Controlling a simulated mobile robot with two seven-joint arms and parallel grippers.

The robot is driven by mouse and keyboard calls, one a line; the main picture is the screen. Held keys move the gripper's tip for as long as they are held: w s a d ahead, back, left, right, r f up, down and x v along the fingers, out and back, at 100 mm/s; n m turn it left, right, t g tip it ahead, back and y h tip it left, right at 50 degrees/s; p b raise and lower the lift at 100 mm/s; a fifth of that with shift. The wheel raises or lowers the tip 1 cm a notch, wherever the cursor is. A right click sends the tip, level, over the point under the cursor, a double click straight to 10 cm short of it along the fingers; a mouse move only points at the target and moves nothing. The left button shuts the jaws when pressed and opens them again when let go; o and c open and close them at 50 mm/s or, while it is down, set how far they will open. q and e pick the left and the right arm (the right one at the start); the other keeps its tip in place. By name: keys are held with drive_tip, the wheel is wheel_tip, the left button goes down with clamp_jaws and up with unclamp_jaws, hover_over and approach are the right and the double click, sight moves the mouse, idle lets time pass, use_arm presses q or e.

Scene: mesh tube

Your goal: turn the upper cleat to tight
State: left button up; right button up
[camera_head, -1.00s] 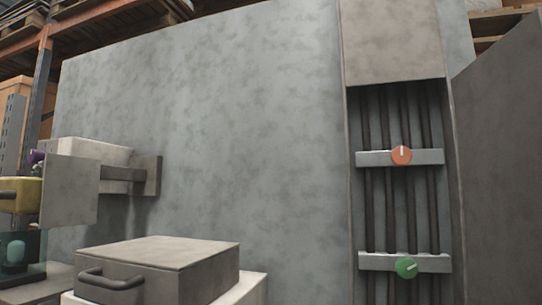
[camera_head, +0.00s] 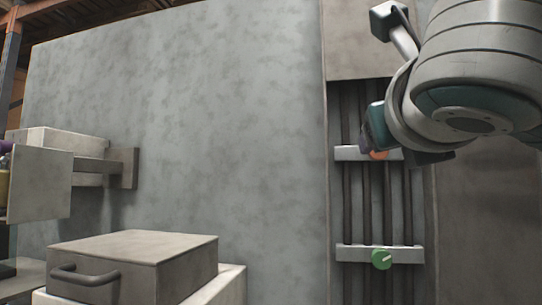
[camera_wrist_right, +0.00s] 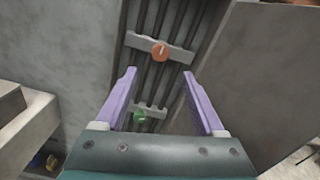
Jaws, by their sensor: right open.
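The upper cleat is an orange round knob (camera_head: 379,155) on a pale crossbar (camera_head: 346,153) over dark vertical cables. In the head view my right arm partly covers it. In the right wrist view the orange knob (camera_wrist_right: 160,51) shows whole, with a short pale mark pointing roughly up the picture. My right gripper (camera_wrist_right: 159,74) is open and empty, its two purple fingers spread. The knob appears between and beyond the fingertips, with no contact visible. A green knob (camera_head: 381,259) sits on the lower crossbar (camera_head: 350,253); it also shows between the fingers in the wrist view (camera_wrist_right: 139,117).
A grey wall (camera_head: 180,120) stands left of the cable recess, and a darker panel (camera_head: 480,220) stands right of it. A grey box with a handle (camera_head: 135,265) is at the lower left. A bracketed block (camera_head: 122,168) juts from the wall.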

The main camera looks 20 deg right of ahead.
drive_tip(key=p+x, duration=0.6)
drive_tip(key=x, duration=0.3)
drive_tip(key=shift+w+d+p, duration=0.3)
drive_tip(key=shift+p, duration=0.1)
drive_tip(key=c, duration=0.7)
clamp_jaws()
